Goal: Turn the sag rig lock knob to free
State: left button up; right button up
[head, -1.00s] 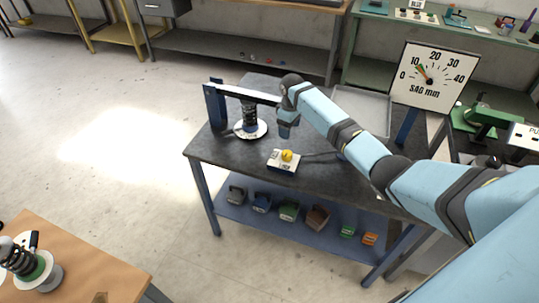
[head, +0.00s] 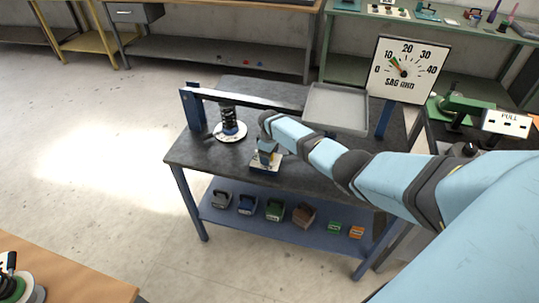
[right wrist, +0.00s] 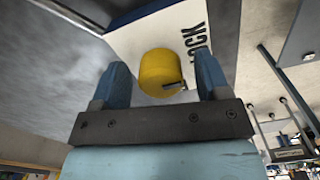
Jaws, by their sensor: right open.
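The yellow lock knob (right wrist: 160,70) sits on a white plate with the printed word LOCK (right wrist: 195,42) beside it. A small dark mark shows on the knob's edge. My right gripper (right wrist: 163,72) is open, with one finger on each side of the knob and gaps visible. In the head view my right gripper (head: 266,152) is over the knob's block (head: 264,170) and hides the knob. The sag dial (head: 406,68) stands at the right. My left gripper is out of view.
A grey tray (head: 337,108) is at the back right of the rig table (head: 195,150). Several coloured blocks sit on the blue lower shelf (head: 290,230). A green device (head: 465,106) stands right of the table. Open floor lies to the left.

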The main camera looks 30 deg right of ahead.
jog(key=c, duration=0.9)
jog(key=shift+m, duration=0.4)
jog(key=m+p, duration=0.1)
jog(key=m, duration=0.1)
jog(key=shift+a+r+m, duration=0.1)
jog(key=shift+m, duration=0.3)
jog(key=m+p, duration=0.1)
jog(key=m, duration=0.3)
jog(key=shift+m, duration=0.3)
jog(key=m+p, duration=0.1)
jog(key=m, duration=0.3)
jog(key=shift+a+m, duration=0.15)
jog(key=shift+m, duration=0.15)
jog(key=m, duration=0.5)
jog(key=shift+w, duration=0.1)
